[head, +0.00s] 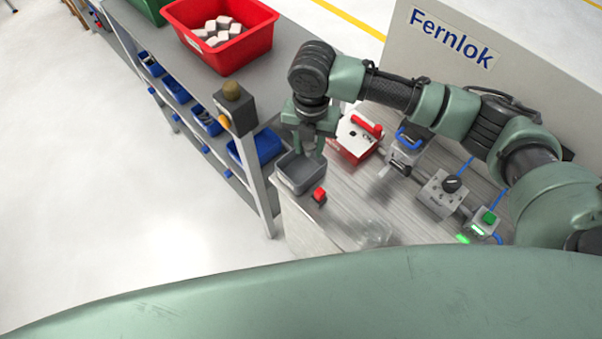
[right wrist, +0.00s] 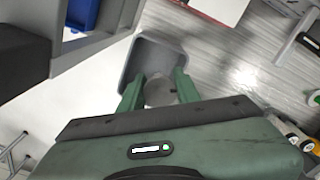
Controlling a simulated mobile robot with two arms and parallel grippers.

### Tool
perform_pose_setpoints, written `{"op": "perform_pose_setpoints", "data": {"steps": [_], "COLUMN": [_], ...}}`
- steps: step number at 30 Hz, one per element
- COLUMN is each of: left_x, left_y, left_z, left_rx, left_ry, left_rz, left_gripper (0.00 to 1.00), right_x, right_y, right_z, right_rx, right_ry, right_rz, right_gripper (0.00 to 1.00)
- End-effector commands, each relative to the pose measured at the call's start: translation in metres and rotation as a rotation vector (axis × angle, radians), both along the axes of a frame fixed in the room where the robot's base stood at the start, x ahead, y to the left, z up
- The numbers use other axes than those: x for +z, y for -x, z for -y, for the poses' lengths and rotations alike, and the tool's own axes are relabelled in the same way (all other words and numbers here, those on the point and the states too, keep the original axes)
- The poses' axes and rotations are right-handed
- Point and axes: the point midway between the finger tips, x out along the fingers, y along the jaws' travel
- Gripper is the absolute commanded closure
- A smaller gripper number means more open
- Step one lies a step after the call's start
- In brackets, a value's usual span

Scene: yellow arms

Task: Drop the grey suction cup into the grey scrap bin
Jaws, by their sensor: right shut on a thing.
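My right gripper (head: 311,152), at the end of a grey-green arm, is directly above the grey scrap bin (head: 299,187) near the left end of the workbench. In the right wrist view, its two green fingers (right wrist: 157,88) are shut on the grey suction cup (right wrist: 158,93). The cup is partly hidden by the gripper body. The open bin also shows in this view (right wrist: 134,58), just beyond the fingers. In the head view I cannot make out the cup clearly. My left gripper is not in view.
A red-and-white case (head: 358,140) and several grey devices, including a black-knobbed box (head: 442,194), stand to the right. A shelf with blue bins (head: 262,147) and a red crate (head: 228,52) stands on the left.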

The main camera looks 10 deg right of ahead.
Motion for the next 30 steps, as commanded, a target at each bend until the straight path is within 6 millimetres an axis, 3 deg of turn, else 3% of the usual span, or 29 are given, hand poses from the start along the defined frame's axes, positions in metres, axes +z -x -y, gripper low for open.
{"op": "perform_pose_setpoints", "data": {"steps": [8,9,12,23,30], "left_x": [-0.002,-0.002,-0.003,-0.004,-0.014], "left_y": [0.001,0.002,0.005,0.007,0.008], "left_z": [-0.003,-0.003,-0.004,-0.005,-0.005], "left_rx": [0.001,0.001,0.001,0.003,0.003], "left_ry": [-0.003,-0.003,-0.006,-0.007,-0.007], "left_rz": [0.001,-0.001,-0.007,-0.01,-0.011], "left_gripper": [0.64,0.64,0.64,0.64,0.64], "right_x": [-0.002,-0.002,-0.002,0.001,0.036], "right_y": [0.0,0.0,0.0,0.0,-0.001], "right_z": [0.0,0.0,0.0,0.0,0.0], "right_rx": [0.0,0.0,0.0,0.0,0.001], "right_ry": [0.0,0.0,0.0,-0.001,-0.001], "right_rz": [0.0,0.0,0.0,0.001,0.005], "right_gripper": [1.0,0.65,0.42,0.42,0.42]}}
